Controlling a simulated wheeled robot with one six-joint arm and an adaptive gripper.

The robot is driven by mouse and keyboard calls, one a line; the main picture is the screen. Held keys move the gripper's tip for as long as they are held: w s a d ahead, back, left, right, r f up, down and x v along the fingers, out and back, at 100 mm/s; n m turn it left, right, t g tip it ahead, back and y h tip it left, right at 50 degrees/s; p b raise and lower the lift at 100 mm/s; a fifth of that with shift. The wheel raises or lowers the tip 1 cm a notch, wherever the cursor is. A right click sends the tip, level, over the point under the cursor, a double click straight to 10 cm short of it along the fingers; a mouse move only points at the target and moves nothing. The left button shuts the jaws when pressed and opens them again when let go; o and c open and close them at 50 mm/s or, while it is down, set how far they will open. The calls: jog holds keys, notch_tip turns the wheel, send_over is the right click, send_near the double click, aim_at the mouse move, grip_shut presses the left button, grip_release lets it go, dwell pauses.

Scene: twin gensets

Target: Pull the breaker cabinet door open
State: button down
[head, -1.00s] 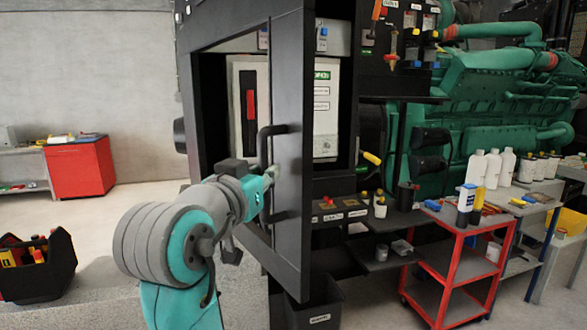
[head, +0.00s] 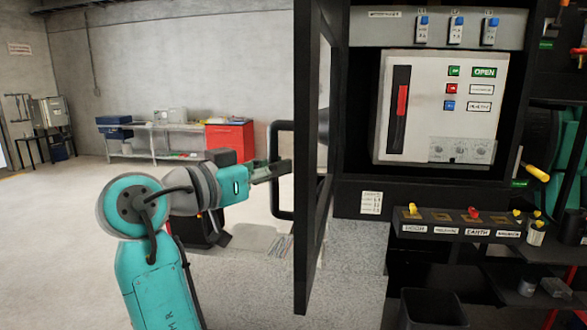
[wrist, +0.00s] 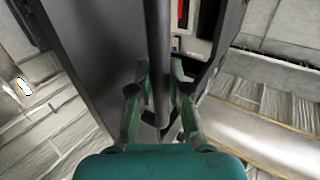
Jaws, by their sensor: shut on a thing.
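The breaker cabinet door (head: 313,170) is dark and stands swung open, seen nearly edge-on in the head view. Its black bar handle (head: 281,205) is on the door's left face. My gripper (head: 283,168) is at the handle, shut on it. In the wrist view the gripper fingers (wrist: 158,95) lie on both sides of the handle bar (wrist: 158,50), with the door panel (wrist: 95,45) behind. The open cabinet shows a pale breaker unit (head: 430,110) with a red lever and a green OPEN label.
A panel with labelled knobs (head: 470,222) sits below the breaker. A black bin (head: 432,308) stands on the floor under it. A red cabinet (head: 230,137) and a workbench (head: 165,140) are far left. The floor between is mostly clear.

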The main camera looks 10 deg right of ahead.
jog(key=shift+a, duration=0.2)
jog(key=c, duration=1.1)
grip_release()
jog(key=shift+d, duration=0.1)
jog(key=v, duration=1.2)
jog(key=shift+w, duration=0.1)
